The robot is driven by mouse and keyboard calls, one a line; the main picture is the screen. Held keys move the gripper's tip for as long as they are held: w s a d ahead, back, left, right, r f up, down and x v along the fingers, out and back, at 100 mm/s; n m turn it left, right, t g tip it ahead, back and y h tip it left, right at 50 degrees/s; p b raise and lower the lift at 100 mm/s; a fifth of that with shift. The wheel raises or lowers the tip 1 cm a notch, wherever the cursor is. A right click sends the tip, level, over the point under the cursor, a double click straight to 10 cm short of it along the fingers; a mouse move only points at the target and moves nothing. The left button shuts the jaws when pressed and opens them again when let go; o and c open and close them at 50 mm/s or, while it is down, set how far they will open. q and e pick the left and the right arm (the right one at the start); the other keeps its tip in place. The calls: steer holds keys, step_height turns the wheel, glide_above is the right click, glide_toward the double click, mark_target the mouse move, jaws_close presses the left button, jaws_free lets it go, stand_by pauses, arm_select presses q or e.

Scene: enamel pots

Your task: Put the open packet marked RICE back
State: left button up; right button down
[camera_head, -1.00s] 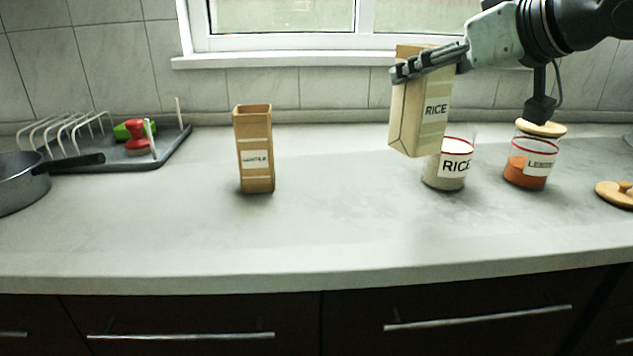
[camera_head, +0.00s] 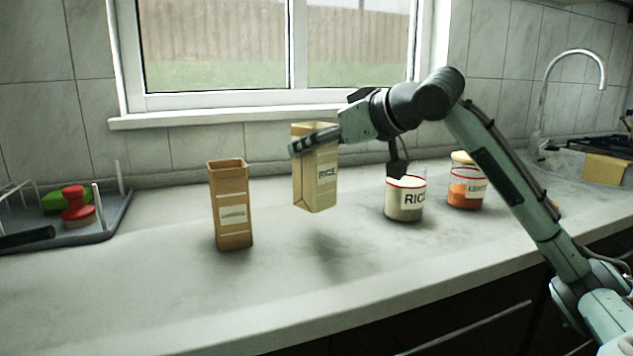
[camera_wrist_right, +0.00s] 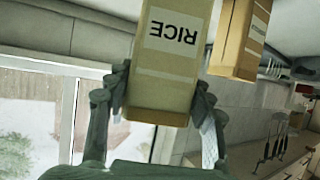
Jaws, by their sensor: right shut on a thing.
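The open RICE packet (camera_head: 316,182) is a tan paper packet, upright and held a little above the counter. My right gripper (camera_head: 312,142) is shut on its upper part. In the right wrist view the packet (camera_wrist_right: 172,60) shows upside down between the fingers (camera_wrist_right: 160,98). A second, browner packet (camera_head: 231,208) stands on the counter left of it; its label looks like LENTILS. The glass jar marked RICE (camera_head: 404,205), with white contents and a red band, stands to the right. My left gripper is not in view.
A jar with orange contents and a wooden lid (camera_head: 465,190) stands right of the RICE jar. The counter (camera_head: 300,290) in front is clear.

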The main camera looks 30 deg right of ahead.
mark_target(319, 173)
steer(key=shift+w+d+f, duration=0.95)
steer(key=shift+w+d, duration=0.2)
steer(key=shift+f, duration=0.35)
step_height(319, 173, down, 3)
steer(key=shift+f+b, duration=0.15)
steer(key=shift+b, duration=0.35)
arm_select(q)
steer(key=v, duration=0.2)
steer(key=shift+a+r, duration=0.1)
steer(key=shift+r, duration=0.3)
arm_select(e)
steer(key=c, duration=0.6)
jaws_free()
steer(key=shift+f, duration=0.15)
